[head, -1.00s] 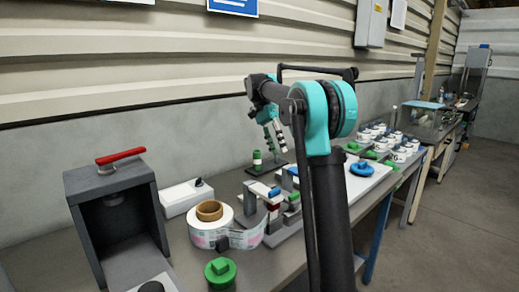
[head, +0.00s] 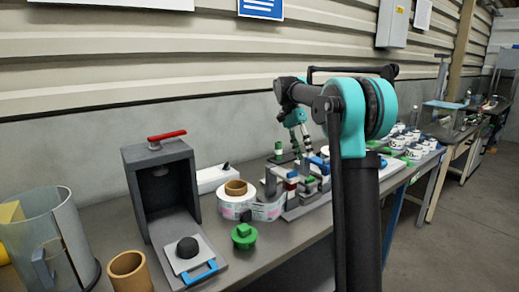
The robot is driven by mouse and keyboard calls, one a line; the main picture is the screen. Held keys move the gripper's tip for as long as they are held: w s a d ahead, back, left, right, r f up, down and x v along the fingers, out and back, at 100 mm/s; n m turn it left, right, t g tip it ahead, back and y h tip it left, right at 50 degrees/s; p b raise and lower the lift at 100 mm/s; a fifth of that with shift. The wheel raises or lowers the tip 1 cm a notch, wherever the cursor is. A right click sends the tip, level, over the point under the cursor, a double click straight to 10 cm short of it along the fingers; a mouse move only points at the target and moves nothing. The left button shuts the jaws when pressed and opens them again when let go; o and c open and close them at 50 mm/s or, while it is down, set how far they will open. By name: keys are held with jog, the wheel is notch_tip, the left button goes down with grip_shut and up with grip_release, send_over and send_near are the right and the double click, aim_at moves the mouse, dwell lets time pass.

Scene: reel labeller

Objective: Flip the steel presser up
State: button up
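The labeller (head: 313,196) is a small grey assembly with blue, red and white parts on the bench, beside a reel of labels (head: 236,200) on a brown core. I cannot clearly single out the steel presser among these small parts. My gripper (head: 304,154) points down just above and behind the labeller, with teal fingers and pale pads. It is too small to tell whether it touches anything or how wide its fingers stand. My own arm covers the labeller's right side.
A dark grey press-like box (head: 160,200) with a red handle stands left of the reel. A green knob (head: 244,237), a brown ring (head: 129,272) and a clear cylinder (head: 48,240) stand near the front left. Several white cups (head: 412,145) stand at the right.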

jog(key=s+d+f+n+t+y, duration=0.2)
jog(key=s+d+f+n+t, duration=0.1)
jog(key=s+f, duration=0.9)
notch_tip(320, 180, down, 3)
jog(key=shift+s+r+n+t, duration=0.2)
jog(key=shift+n+t, duration=0.4)
jog(key=shift+n, duration=0.6)
jog(key=shift+o, duration=1)
jog(key=s+f+n+t+y, duration=0.1)
jog(key=s+f+n+t, duration=0.3)
jog(key=s+f, duration=1)
jog(key=shift+s+n, duration=0.4)
jog(key=shift+s, duration=0.65)
jog(key=shift+o, duration=1.1)
jog(key=shift+w+d+r, duration=0.1)
jog(key=shift+w+r, duration=0.1)
jog(key=shift+w, duration=0.1)
jog(key=shift+o, duration=1.4)
jog(key=w+d+r+n+y, duration=0.1)
jog(key=w+r+n, duration=0.2)
jog(key=w+r, duration=1)
jog(key=w, duration=0.3)
jog(key=shift+d+r+y, duration=0.2)
jog(key=shift+d+y, duration=0.1)
jog(key=n+y, duration=0.2)
jog(key=n, duration=0.2)
send_near(310, 178)
jog(key=x, duration=0.8)
jog(key=shift+w+f, duration=0.25)
jog(key=shift+f, duration=0.1)
